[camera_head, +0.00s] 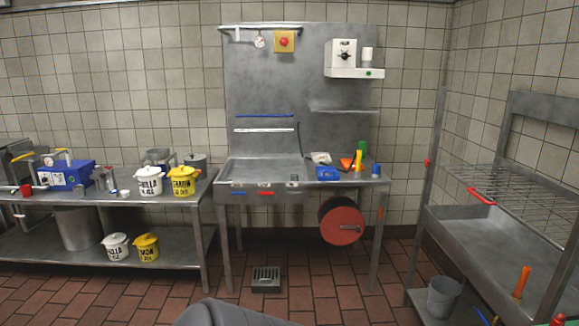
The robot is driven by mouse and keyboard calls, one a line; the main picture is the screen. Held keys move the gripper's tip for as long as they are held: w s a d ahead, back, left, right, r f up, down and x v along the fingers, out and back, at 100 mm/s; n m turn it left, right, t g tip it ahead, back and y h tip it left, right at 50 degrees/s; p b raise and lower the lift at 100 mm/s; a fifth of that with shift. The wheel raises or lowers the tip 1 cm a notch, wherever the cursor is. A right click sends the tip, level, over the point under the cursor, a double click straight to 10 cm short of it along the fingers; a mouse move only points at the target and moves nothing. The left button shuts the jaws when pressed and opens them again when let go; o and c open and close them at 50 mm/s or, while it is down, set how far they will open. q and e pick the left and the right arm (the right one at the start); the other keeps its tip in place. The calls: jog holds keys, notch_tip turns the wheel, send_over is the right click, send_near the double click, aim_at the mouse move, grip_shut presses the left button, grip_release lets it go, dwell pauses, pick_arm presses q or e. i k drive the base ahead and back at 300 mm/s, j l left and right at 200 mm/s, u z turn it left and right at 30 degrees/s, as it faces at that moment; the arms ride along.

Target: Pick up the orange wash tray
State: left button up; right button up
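I cannot clearly make out an orange wash tray in the head view. A small orange item (346,163) lies on the steel workbench (260,172) beside a yellow upright item (358,160) and a blue tray-like item (327,174); it is too small to tell what it is. A large round red-orange thing (341,221) with a grey handle is below the workbench top, at its right half. Neither of my grippers is in view. A grey rounded part at the bottom centre seems to be mine.
A steel shelf table (150,252) with pots and a blue box (66,175) stands at left. A steel sink with a wire rack (515,188) stands at right, with a grey bucket (443,297) below.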

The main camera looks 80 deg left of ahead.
aim_at(346, 162)
jog(key=u, duration=2.15)
